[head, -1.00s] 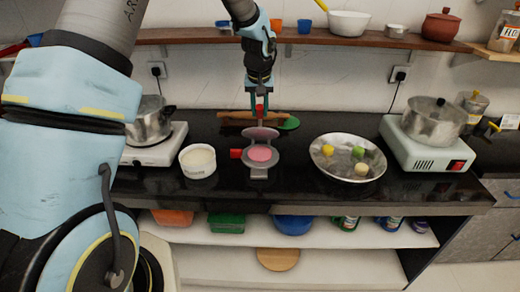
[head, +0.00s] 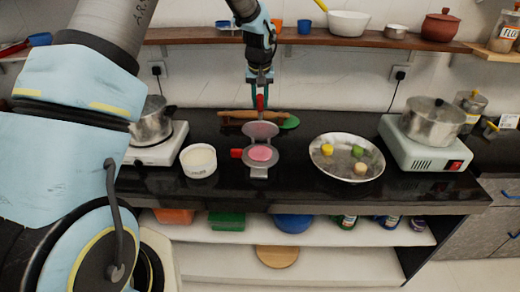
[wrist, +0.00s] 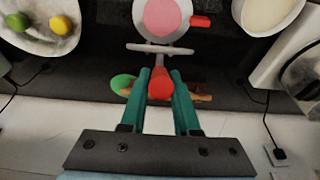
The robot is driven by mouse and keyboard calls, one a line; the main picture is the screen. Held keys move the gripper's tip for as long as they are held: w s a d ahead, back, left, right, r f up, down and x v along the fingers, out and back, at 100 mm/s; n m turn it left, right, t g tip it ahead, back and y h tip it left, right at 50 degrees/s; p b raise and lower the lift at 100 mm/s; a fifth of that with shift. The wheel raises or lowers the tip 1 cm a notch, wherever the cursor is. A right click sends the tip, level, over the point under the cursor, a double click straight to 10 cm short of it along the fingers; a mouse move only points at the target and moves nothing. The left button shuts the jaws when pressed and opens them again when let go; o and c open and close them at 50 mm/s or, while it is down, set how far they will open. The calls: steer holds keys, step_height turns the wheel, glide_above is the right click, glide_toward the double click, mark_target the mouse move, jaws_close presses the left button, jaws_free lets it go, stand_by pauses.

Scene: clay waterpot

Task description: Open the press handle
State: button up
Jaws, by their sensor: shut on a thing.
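The press (head: 259,172) stands on the black counter with its round lid (head: 261,130) raised at the back and a pink disc (head: 260,153) on its lower plate. A short red side lever (head: 237,153) sticks out at its left. The red press handle (head: 260,102) points up from the lid. My gripper (head: 260,99) is above and behind the press, shut on the red handle. In the wrist view, the green fingers (wrist: 160,85) stand either side of the red handle (wrist: 160,78), and the lid (wrist: 153,48) shows edge-on.
A white bowl (head: 198,161) is left of the press. A rolling pin (head: 234,114) and a green round thing (head: 289,122) lie behind. Pots on stoves flank both sides. A shelf (head: 330,39) runs above.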

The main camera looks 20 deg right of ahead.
steer(key=shift+w+d+r, duration=0.2)
steer(key=shift+w, duration=0.35)
steer(key=shift+w+d+r, duration=0.2)
steer(key=shift+w+d, duration=0.2)
steer(key=shift+w, duration=0.35)
steer(key=shift+w+d+r, duration=0.2)
steer(key=shift+w+d, duration=0.15)
steer(key=shift+w, duration=0.4)
steer(key=shift+w+d+r, duration=0.1)
steer(key=shift+w+d, duration=0.3)
steer(key=shift+w, duration=0.4)
steer(key=shift+w+d, duration=0.35)
steer(key=shift+w, duration=0.45)
